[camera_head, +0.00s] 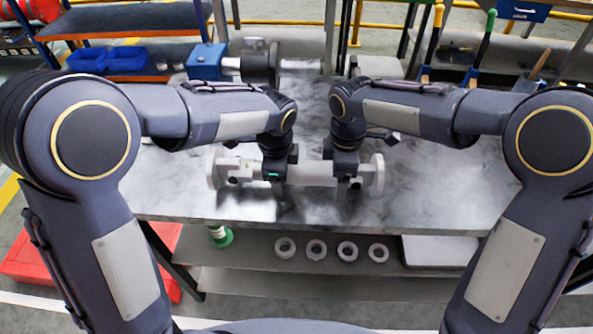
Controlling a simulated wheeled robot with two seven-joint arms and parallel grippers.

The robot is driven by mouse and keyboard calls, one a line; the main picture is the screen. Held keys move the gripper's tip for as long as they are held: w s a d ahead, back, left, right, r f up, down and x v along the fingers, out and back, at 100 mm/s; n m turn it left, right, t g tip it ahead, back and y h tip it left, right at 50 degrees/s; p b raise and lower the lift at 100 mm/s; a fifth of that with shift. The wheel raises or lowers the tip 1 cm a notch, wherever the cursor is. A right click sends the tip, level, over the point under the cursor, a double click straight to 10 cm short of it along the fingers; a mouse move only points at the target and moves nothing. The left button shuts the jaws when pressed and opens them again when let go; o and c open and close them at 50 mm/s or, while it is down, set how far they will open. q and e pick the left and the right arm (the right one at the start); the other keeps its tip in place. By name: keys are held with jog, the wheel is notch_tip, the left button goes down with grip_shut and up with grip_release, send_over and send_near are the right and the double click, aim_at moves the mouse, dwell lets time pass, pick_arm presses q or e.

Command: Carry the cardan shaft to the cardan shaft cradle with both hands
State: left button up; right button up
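The cardan shaft (311,173) is a pale grey bar with a wide flange at each end, lying left to right over the near part of the grey worktable (440,185). My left gripper (274,182) is at the shaft left of its middle, and my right gripper (343,184) is at it right of its middle. Both point down, and their dark fingers overlap the shaft. The finger gaps are hidden, so I cannot tell whether they are shut on it. A dark shadow lies under the shaft; whether it touches the table is unclear. I cannot make out the cradle with certainty.
Dark and grey machine parts (262,65) and a blue box (206,61) stand along the table's back edge. Blue bins (127,58) sit on a rack at back left. Several pale rings (316,249) and a green-white item (221,236) are on the lower shelf. The table's right side is clear.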

pick_arm(q)
jog(key=shift+c, duration=0.4)
pick_arm(e)
jog(key=shift+c, duration=0.3)
pick_arm(q)
grip_shut()
pick_arm(e)
jog(key=c, duration=1.4)
grip_shut()
pick_arm(q)
jog(key=shift+w+r, duration=0.1)
jog(key=shift+r, duration=0.15)
pick_arm(e)
jog(key=shift+w+r, duration=0.1)
jog(key=shift+r, duration=0.15)
